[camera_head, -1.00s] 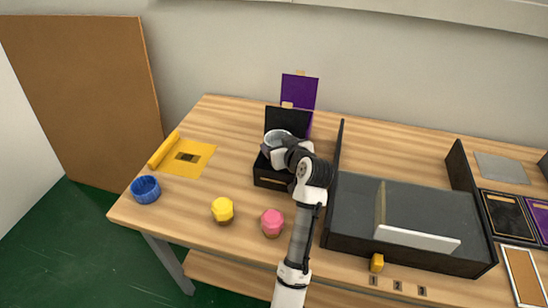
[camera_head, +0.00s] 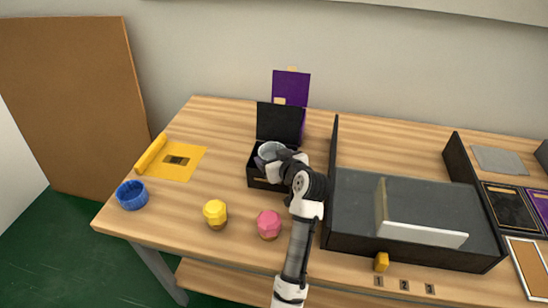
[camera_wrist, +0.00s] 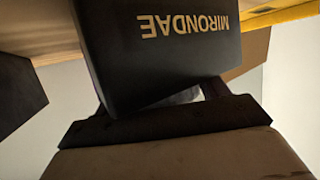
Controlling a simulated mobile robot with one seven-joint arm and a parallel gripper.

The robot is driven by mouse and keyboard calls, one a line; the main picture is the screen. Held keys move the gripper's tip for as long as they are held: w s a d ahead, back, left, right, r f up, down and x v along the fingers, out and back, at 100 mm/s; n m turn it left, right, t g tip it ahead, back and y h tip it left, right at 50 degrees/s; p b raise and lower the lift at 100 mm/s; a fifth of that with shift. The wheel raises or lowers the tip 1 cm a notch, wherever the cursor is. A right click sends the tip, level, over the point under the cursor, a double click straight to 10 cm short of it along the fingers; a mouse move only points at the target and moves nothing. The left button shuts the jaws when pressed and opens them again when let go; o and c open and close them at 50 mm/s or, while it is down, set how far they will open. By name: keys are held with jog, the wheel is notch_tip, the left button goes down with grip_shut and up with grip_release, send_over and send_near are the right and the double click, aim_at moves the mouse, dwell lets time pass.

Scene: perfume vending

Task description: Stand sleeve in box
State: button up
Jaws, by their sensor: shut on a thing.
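The open black box (camera_head: 259,180) stands on the wooden table with its lid (camera_head: 278,122) raised at the back. A pale grey round sleeve (camera_head: 270,149) is at the box's opening, its upper rim showing and its lower part hidden. My gripper (camera_head: 276,165) is shut on the sleeve, over the right side of the box. I cannot tell whether the sleeve touches the box floor. In the wrist view the black box wall (camera_wrist: 175,45) with upside-down "MIRONDAE" lettering fills the middle, and the fingers are mostly hidden behind it.
A purple box (camera_head: 291,86) stands close behind. A large dark tray (camera_head: 350,237) with a white divider is on the right. A blue ring (camera_head: 131,195), yellow cap (camera_head: 215,213), pink cap (camera_head: 269,224) and yellow sheet (camera_head: 180,161) lie left and in front.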

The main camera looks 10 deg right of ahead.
jog(key=shift+s+f, duration=0.1)
jog(key=shift+f, duration=0.25)
